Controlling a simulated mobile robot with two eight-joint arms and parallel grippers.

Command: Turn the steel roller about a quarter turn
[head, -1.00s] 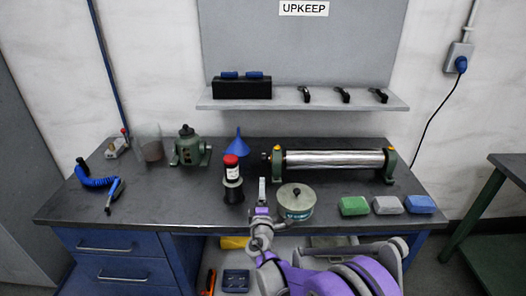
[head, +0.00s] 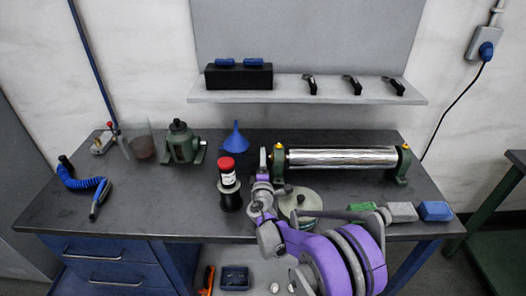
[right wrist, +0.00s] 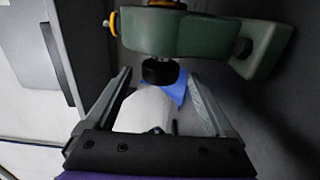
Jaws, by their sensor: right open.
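The steel roller (head: 343,157) lies level between two green bearing stands on the bench, its shiny surface facing up. The left stand (head: 279,160) also fills the top of the right wrist view (right wrist: 190,35). A black knob (right wrist: 160,71) sticks out of that stand; in the head view my gripper covers it. My right gripper (head: 263,158) is at the roller's left end. In the right wrist view the open jaws (right wrist: 160,78) have the knob between or just beyond their tips; I cannot tell which. My left gripper is out of view.
A red-capped bottle in a black holder (head: 230,197) stands left of my right arm. A round lidded tin (head: 300,203) is partly behind the arm. A blue funnel (head: 235,140) stands behind the bottle. Green, grey and blue blocks (head: 436,211) lie at the front right.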

